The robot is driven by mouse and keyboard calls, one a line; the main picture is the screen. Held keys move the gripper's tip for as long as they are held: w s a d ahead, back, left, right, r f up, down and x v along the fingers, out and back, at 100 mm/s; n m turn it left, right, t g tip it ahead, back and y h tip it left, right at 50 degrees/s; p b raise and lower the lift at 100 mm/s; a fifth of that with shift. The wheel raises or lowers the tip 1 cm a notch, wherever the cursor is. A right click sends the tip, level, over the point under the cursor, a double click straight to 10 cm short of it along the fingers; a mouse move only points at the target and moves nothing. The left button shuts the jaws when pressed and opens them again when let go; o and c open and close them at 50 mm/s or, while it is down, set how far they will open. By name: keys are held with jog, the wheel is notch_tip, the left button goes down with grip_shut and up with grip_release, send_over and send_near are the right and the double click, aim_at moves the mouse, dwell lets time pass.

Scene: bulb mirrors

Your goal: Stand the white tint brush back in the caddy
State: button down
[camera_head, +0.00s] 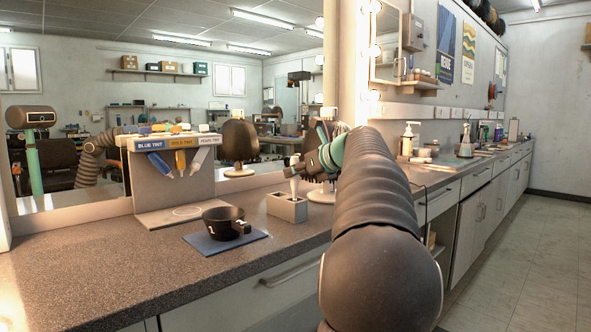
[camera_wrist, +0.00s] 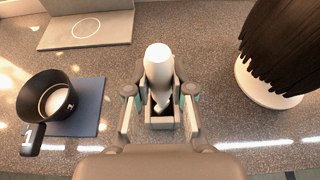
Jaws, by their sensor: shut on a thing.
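The white tint brush (camera_wrist: 158,68) is between the fingers of my gripper (camera_wrist: 159,91) in the wrist view. It is roughly upright, and its lower end is over the caddy's dark opening. The small grey caddy (camera_head: 287,208) stands on the counter; its rim also shows in the wrist view (camera_wrist: 160,126). In the head view my gripper (camera_head: 297,170) is just above the caddy, with the white brush (camera_head: 294,186) pointing down at its opening. I cannot tell how far the lower end is inside, or whether it touches the caddy.
A black bowl (camera_head: 223,220) with a handle sits on a blue mat (camera_head: 206,243), left of the caddy. Behind it is a rack (camera_head: 146,190) of tint tubes. A dark-haired mannequin head (camera_wrist: 282,48) on a white base is close right of the caddy. The front-left counter is clear.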

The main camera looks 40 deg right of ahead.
jog(key=shift+f, duration=0.2)
jog(key=shift+c, duration=2.3)
grip_release()
jog(key=p+v, duration=0.2)
jog(key=v, duration=0.5)
jog(key=v, duration=1.2)
